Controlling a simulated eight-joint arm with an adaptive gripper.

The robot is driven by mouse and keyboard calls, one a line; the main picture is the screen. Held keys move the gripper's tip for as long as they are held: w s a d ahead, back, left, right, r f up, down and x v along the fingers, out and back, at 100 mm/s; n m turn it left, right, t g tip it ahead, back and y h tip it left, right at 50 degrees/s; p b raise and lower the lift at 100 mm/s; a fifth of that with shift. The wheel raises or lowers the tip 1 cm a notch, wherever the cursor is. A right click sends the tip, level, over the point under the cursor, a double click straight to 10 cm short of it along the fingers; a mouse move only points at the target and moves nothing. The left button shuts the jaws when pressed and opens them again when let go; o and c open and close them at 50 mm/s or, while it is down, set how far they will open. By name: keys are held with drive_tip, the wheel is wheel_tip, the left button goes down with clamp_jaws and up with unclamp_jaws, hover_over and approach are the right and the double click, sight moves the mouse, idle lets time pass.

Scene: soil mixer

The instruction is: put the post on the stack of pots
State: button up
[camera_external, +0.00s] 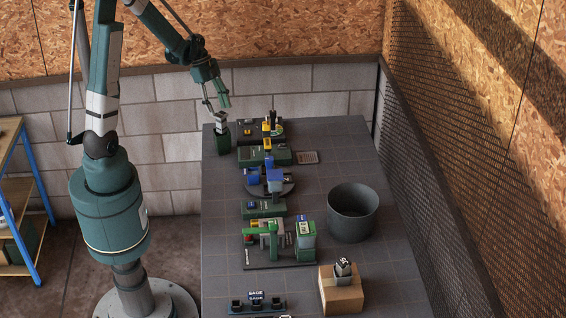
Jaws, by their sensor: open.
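My gripper (217,105) is open, with its two fingers pointing down over the far left corner of the dark table. Just below it is a small dark green holder (222,144) with a grey and white block (221,120) standing at its top. The fingertips are close above this block; I cannot tell whether they touch it. Nothing shows between the fingers. I cannot tell for sure which thing is the post or which is the stack of pots; the parts are too small in this view.
A large grey bin (353,214) and a cardboard-coloured box (342,297) stand to the right. The far right tabletop (345,140) is clear.

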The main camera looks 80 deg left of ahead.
drive_tip(key=shift+s+v, duration=0.15)
drive_tip(key=shift+v, duration=0.6)
drive_tip(key=shift+s+v, duration=0.15)
drive_tip(key=shift+v, duration=0.65)
drive_tip(key=shift+f, duration=0.15)
drive_tip(key=w+d+r+n+y, duration=0.1)
drive_tip(key=w+d+r+n, duration=0.15)
drive_tip(key=d+r, duration=0.6)
drive_tip(key=w+d+r+n+y, duration=0.2)
drive_tip(key=w+d+r, duration=0.15)
drive_tip(key=d, duration=0.95)
drive_tip(key=s+d+r+n+t, duration=0.1)
drive_tip(key=s+d+r, duration=0.1)
drive_tip(key=d, duration=0.5)
drive_tip(key=s+d+r+n+t, duration=0.1)
drive_tip(key=s+d+r+n, duration=0.1)
drive_tip(key=d, duration=0.5)
drive_tip(key=s+d+r+n+t, duration=0.1)
drive_tip(key=s+d+r+t, duration=0.1)
drive_tip(key=d, duration=0.5)
drive_tip(key=shift+s+d, duration=0.3)
drive_tip(key=shift+s, duration=0.1)
drive_tip(key=shift+n, duration=0.25)
drive_tip(key=shift+f+b, duration=1.65)
drive_tip(key=shift+f, duration=0.05)
